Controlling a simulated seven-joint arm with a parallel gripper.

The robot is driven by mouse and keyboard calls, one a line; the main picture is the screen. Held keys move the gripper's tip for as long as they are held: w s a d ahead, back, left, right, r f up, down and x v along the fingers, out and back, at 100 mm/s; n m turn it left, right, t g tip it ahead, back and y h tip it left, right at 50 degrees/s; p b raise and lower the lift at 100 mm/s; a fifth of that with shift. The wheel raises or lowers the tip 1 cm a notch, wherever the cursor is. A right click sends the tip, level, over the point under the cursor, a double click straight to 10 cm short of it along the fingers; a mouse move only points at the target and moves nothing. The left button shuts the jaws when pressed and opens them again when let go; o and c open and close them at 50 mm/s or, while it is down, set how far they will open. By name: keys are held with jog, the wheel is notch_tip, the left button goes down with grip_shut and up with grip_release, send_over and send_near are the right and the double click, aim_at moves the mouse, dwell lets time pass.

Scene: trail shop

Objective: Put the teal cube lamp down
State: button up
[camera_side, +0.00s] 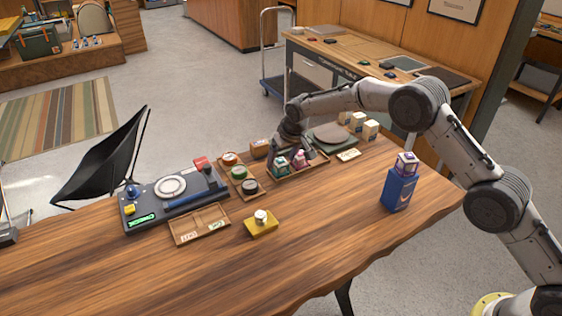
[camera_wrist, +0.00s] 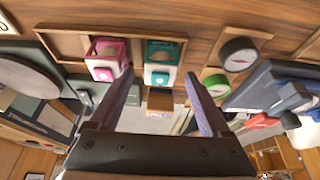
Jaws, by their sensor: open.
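The teal cube lamp (camera_side: 280,168) stands in a shallow wooden tray (camera_side: 316,168), beside a pink cube lamp (camera_side: 299,160). In the wrist view the teal lamp (camera_wrist: 162,62) has a teal frame and a white lower part, with the pink lamp (camera_wrist: 106,60) to its left. My gripper (camera_side: 287,150) is over the tray, close to the teal lamp. In the wrist view its two fingers (camera_wrist: 159,76) are spread apart, and the teal lamp shows beyond and between the tips. Nothing is held.
A holder of round tins (camera_side: 240,180) and a grey board (camera_side: 150,200) lie left of the tray. A round plate (camera_side: 331,133) is behind it. A blue box (camera_side: 398,191) bearing another cube lamp (camera_side: 406,163) stands at right.

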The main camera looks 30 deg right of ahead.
jog(key=v, duration=1)
jog(key=shift+r, duration=0.25)
jog(key=shift+s+r, duration=0.1)
jog(key=s+d+r, duration=0.4)
jog(key=s+r, duration=0.4)
jog(key=s, duration=0.3)
jog(key=s+d+r, duration=0.4)
jog(key=s+r, duration=0.4)
jog(key=s, duration=0.3)
jog(key=s+d+f, duration=0.1)
jog(key=s+f, duration=0.1)
jog(key=s, duration=1)
jog(key=s+d+f+t, duration=0.1)
jog(key=s+f, duration=0.1)
jog(key=s, duration=1)
jog(key=shift+d+f, duration=0.2)
jog(key=shift+d, duration=0.05)
